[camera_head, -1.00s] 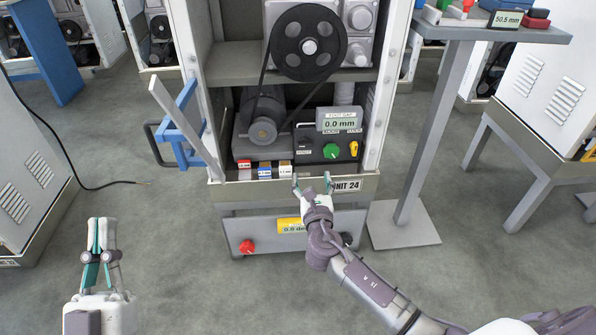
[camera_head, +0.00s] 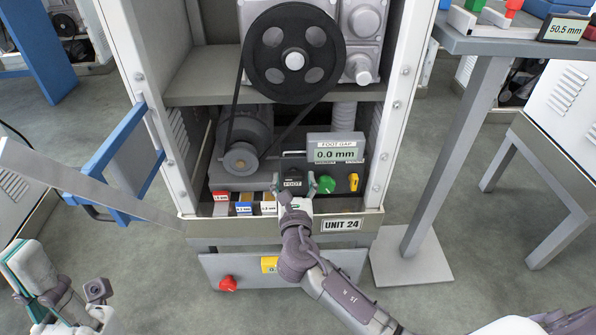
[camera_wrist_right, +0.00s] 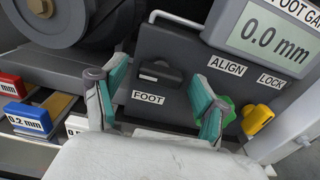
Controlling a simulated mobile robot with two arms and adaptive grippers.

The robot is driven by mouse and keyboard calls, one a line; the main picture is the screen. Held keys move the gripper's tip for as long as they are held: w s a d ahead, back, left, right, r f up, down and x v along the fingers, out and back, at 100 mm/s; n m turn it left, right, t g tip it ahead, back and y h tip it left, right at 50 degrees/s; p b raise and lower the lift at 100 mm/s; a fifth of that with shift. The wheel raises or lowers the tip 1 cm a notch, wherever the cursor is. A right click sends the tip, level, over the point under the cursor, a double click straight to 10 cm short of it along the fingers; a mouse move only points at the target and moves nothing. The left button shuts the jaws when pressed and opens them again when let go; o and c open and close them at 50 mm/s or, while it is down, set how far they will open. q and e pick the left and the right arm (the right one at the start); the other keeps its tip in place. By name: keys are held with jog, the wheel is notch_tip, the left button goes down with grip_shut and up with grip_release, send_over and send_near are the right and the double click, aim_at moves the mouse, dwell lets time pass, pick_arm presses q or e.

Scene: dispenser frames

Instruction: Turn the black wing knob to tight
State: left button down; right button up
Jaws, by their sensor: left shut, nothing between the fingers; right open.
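The black wing knob (camera_head: 292,173) is on the dark control panel inside the open unit, above a FOOT label. It shows clearly in the right wrist view (camera_wrist_right: 160,73), its wing lying roughly level across the picture. My right gripper (camera_head: 294,184) is open at the panel, its fingertips on either side of the knob and apart from it. In the right wrist view the teal fingers (camera_wrist_right: 160,90) flank the knob with nothing between them; the right finger overlaps the green knob (camera_wrist_right: 222,108). My left gripper (camera_head: 24,262) is shut and empty at the lower left.
A yellow LOCK knob (camera_wrist_right: 257,119) is right of the green ALIGN knob. The FOOT GAP display (camera_head: 336,148) above reads 0.0 mm. Red, blue and white labelled blocks (camera_head: 244,208) lie left of the gripper.

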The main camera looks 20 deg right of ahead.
jog(key=shift+c, duration=0.7)
jog(key=c, duration=1)
